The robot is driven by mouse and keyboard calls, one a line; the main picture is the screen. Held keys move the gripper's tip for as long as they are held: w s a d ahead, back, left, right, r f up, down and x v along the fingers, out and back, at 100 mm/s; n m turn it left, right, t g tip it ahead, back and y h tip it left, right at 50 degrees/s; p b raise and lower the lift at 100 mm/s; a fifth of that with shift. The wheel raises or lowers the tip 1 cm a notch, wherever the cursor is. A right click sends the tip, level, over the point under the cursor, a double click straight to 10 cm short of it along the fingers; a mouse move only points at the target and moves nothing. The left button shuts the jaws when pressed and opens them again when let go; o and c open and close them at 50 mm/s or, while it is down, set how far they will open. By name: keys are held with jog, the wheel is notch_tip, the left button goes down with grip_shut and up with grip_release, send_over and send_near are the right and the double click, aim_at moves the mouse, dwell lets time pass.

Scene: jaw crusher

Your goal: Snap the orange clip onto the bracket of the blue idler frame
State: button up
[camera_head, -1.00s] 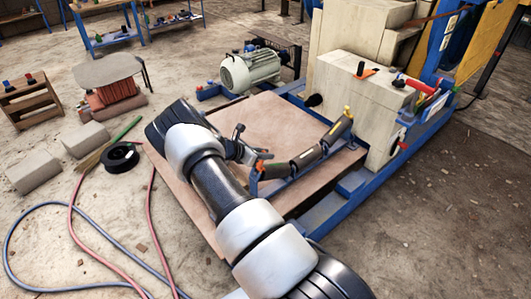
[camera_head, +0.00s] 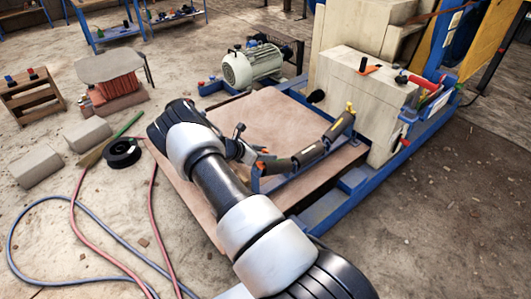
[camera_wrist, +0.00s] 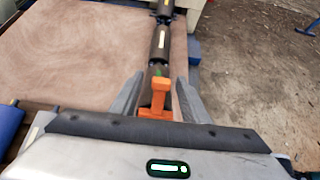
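The orange clip (camera_wrist: 159,99) sits between the two fingers of my gripper (camera_wrist: 160,90) in the wrist view. In the head view the clip (camera_head: 261,164) is a small orange patch beside the fingers (camera_head: 249,155), partly hidden. The blue idler frame (camera_head: 285,180) carries a row of dark rollers (camera_head: 307,155) running up to the right. My gripper is at the near left end of this row. In the wrist view the rollers (camera_wrist: 160,42) lie straight beyond the clip. Whether the clip touches the bracket I cannot tell.
A brown board (camera_head: 265,115) lies under the frame. A beige block (camera_head: 360,100) with small tools on top stands to the right. A green-grey motor (camera_head: 252,66) is behind. Hoses (camera_head: 75,190) and grey blocks (camera_head: 37,166) lie on the floor at left.

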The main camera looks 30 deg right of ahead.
jog(key=shift+r, duration=0.1)
jog(key=p+v, duration=0.4)
jog(key=v, duration=1.3)
jog(key=shift+a, duration=0.2)
jog(key=s+a+r+m+y, duration=0.3)
jog(key=s+r+m, duration=0.35)
jog(key=r, duration=0.55)
jog(key=s+a+r+m+y, duration=0.35)
jog(key=s+r+m, duration=0.3)
jog(key=r, duration=0.65)
jog(key=s+a+r+m+t+y, duration=0.25)
jog(key=s+a+r, duration=0.2)
jog(key=s, duration=0.45)
jog(key=s+a+r+m+t+y, duration=0.25)
jog(key=s+r+m, duration=0.2)
jog(key=s, duration=0.55)
notch_tip(320, 180, up, 24)
jog(key=g+p, duration=0.1)
jog(key=p, duration=2.3)
jog(key=shift+a+h, duration=0.25)
jog(key=shift+h, duration=0.1)
